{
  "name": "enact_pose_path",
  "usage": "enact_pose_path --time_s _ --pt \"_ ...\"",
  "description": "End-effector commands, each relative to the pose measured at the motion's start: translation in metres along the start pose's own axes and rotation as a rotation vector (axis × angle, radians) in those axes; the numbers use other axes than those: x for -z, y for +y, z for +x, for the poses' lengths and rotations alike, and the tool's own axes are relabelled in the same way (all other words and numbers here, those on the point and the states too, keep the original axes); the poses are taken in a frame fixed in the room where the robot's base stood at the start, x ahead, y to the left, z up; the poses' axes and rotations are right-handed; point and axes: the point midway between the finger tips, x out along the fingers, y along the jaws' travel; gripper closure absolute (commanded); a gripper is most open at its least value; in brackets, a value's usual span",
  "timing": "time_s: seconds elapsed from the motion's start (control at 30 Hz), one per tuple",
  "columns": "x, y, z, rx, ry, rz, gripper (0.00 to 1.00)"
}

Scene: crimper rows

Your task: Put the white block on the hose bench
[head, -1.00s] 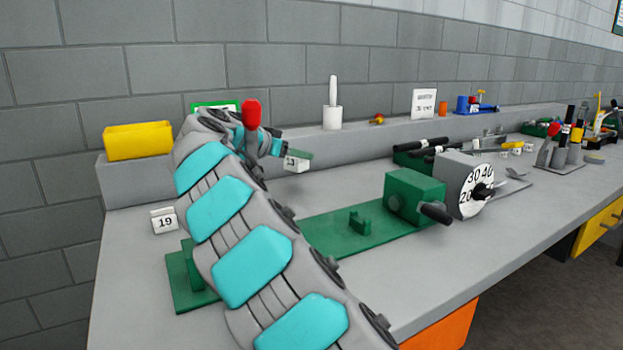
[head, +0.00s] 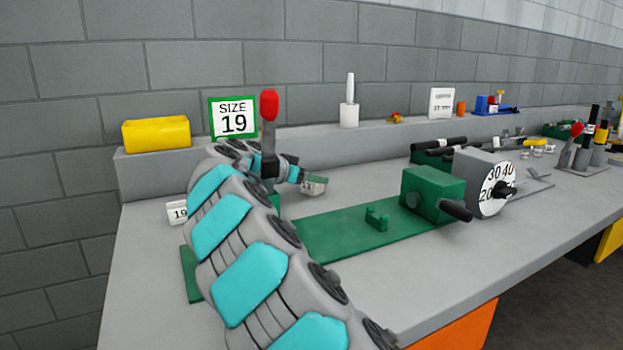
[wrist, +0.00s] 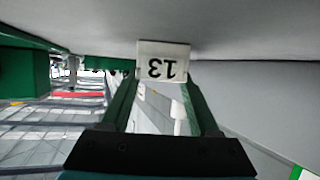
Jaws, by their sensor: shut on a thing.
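A white block marked 13 (head: 313,189) is held in my gripper (head: 317,180), low over the grey bench (head: 150,290), behind the long green base plate. In the wrist view the block (wrist: 162,62) sits between the two green fingers, its number upside down, against the grey bench surface. My gripper (wrist: 163,78) is shut on it. I cannot tell whether the block touches the bench. A second white block, marked 19 (head: 178,212), stands at the left of the bench, partly hidden by my arm.
The green base plate (head: 340,235) carries a crimper with a dial (head: 492,188); a red-knobbed lever (head: 269,105) rises beside my arm. A ledge behind holds a yellow bin (head: 156,134), a SIZE 19 sign (head: 233,118) and a white pot (head: 349,114).

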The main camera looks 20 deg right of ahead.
Motion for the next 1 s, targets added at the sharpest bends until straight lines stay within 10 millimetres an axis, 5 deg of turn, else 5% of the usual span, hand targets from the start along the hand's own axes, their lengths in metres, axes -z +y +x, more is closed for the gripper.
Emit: enact_pose_path --time_s 0.3,0.63,1.0 --pt "-0.001 0.000 0.000 0.000 0.000 0.000 0.08" --pt "0.003 0.000 -0.002 0.000 0.000 -0.001 0.08" --pt "0.001 -0.002 -0.071 0.007 0.003 0.000 0.08"
